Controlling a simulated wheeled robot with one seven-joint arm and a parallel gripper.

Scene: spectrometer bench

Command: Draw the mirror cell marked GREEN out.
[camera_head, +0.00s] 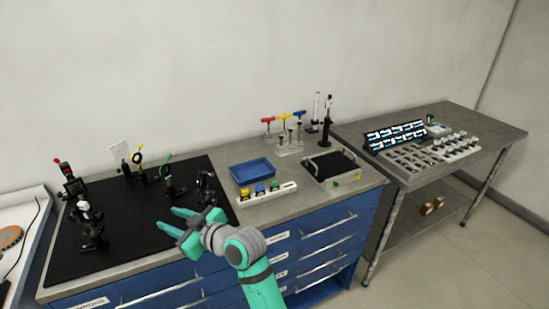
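Several dark optical mounts stand on the black breadboard (130,235). One near its back right carries a green piece (168,157) on top, above a black post (175,188). No GREEN lettering is readable, so I cannot confirm that this is the marked mirror cell. Beside it to the left is a mount with a yellow ring (138,157). A mount with a red top (66,170) stands at the far left. My gripper (166,218) is open and empty over the breadboard's right front part, in front of the green-marked mount and apart from it.
A dark mount (206,187) stands just behind my gripper, and another (89,225) at left. Right of the breadboard are a blue tray (253,171), a white rack (267,195) with coloured caps, and a black-topped box (331,168). A grey side table (480,120) holds panels.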

